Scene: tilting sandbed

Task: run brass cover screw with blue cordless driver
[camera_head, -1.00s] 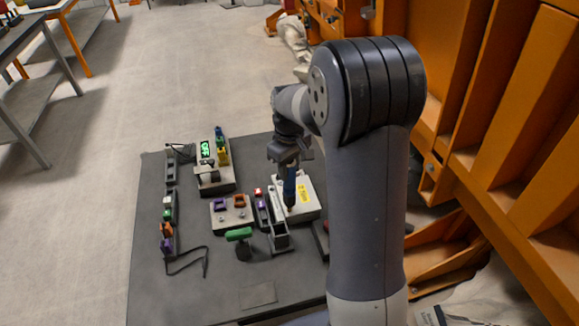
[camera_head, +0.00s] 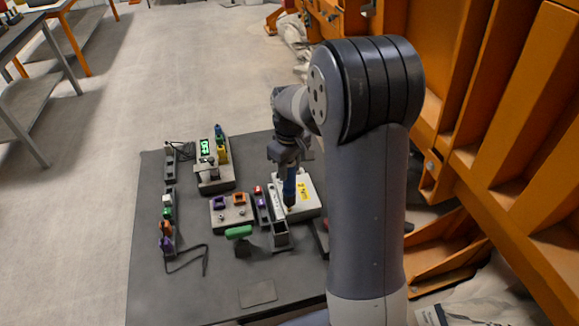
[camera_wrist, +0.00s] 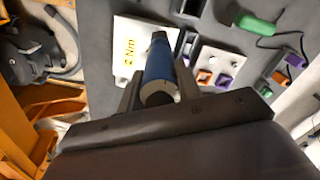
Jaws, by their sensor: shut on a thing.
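My gripper (camera_head: 289,160) is shut on the blue cordless driver (camera_head: 290,186). The driver is held upright, tip down, over the near left part of a white box (camera_head: 308,205) with a yellow label. In the wrist view my gripper's fingers (camera_wrist: 158,90) stand on both sides of the blue driver (camera_wrist: 159,60), and the white box (camera_wrist: 130,28) lies beyond it with its label reading "2 Nm". A small brass-coloured spot shows at the driver's tip in the head view. I cannot tell whether the tip touches the brass cover screw; the driver's body hides it in the wrist view.
A green-handled tool (camera_head: 238,232) and an open grey holder (camera_head: 280,236) stand close in front. A block with purple and orange parts (camera_head: 231,212) is to the left. A green display (camera_head: 206,147) stands farther back. Orange framework (camera_head: 480,110) rises at right.

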